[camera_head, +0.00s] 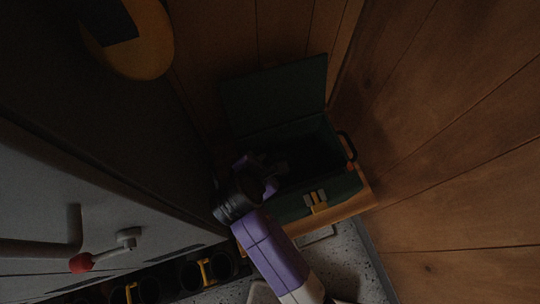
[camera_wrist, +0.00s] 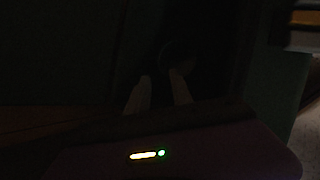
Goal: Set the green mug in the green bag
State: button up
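A dark green open case with a raised lid, the only green container I see, shows in the head view (camera_head: 290,208); it looks more like a toolbox than a soft bag. My gripper (camera_wrist: 161,76) reaches over its left side into the dark interior. In the wrist view its two pale fingers stand apart with a dark gap between them. A faint round dark shape (camera_wrist: 178,52) lies just beyond the fingertips; it may be the mug, but its colour and outline are too dark to tell. I cannot make out the green mug clearly in either view.
The case stands on a wooden ledge (camera_head: 366,196) in a corner against plank walls (camera_head: 450,110). A grey cabinet front (camera_head: 90,215) with a red-tipped handle (camera_head: 82,262) is close on the left. A yellow round object (camera_head: 150,40) is at upper left. Speckled floor (camera_head: 345,260) shows below.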

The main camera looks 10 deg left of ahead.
jog(key=v, duration=0.3)
jog(key=shift+s+r, duration=0.15)
dwell(0.6)
